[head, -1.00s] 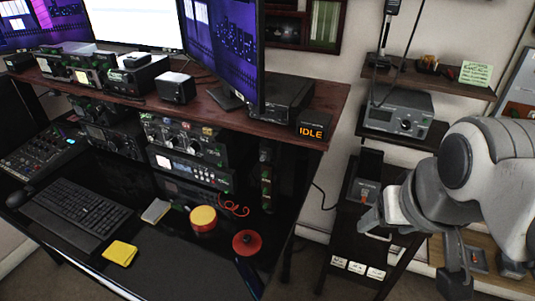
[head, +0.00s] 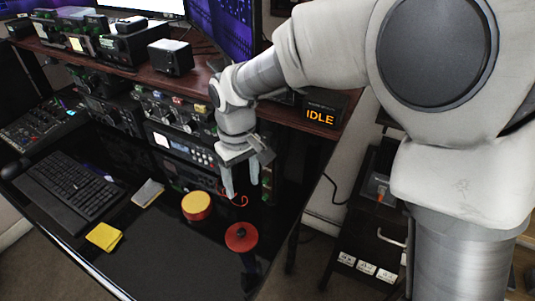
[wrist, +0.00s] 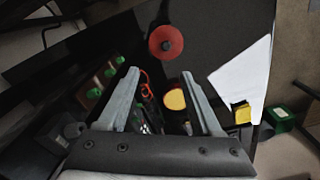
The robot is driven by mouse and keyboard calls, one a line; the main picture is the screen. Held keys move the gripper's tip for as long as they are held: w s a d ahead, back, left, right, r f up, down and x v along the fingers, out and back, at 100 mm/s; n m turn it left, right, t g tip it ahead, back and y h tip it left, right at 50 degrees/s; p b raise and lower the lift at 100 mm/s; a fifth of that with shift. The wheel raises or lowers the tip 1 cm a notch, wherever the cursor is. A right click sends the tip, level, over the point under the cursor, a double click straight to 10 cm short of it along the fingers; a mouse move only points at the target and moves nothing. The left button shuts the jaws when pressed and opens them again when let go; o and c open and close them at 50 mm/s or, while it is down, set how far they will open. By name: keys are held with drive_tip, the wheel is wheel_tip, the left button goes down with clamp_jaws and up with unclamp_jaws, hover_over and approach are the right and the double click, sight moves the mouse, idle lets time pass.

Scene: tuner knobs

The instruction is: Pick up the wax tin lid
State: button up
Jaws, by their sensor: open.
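A round red lid (head: 241,237) with a small dark centre lies on the black desk near its right end; I take it as the wax tin lid. The wrist view shows it (wrist: 166,42) beyond my fingertips. A round red tin with a yellow top (head: 196,206) stands to its left, and it appears between my fingers in the wrist view (wrist: 175,99). My gripper (head: 241,190) is open and empty, pointing down in front of the radio rack, above and behind the lid in the head view. Nothing touches its fingers (wrist: 160,75).
A red curly cord (head: 238,201) lies behind the tin near my fingers. A dark object (head: 249,272) is close below the lid. A yellow pad (head: 104,237), a grey pad (head: 148,193) and a keyboard (head: 70,186) lie left. The shelf edge (head: 290,111) is close to my arm.

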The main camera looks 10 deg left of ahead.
wheel_tip(320, 180, down, 2)
drive_tip(key=a, duration=0.2)
drive_tip(key=b, duration=0.2)
hover_over(241, 231)
wheel_tip(241, 231, down, 11)
drive_tip(key=shift+f+b, duration=0.7)
drive_tip(key=shift+f, duration=2.35)
clamp_jaws()
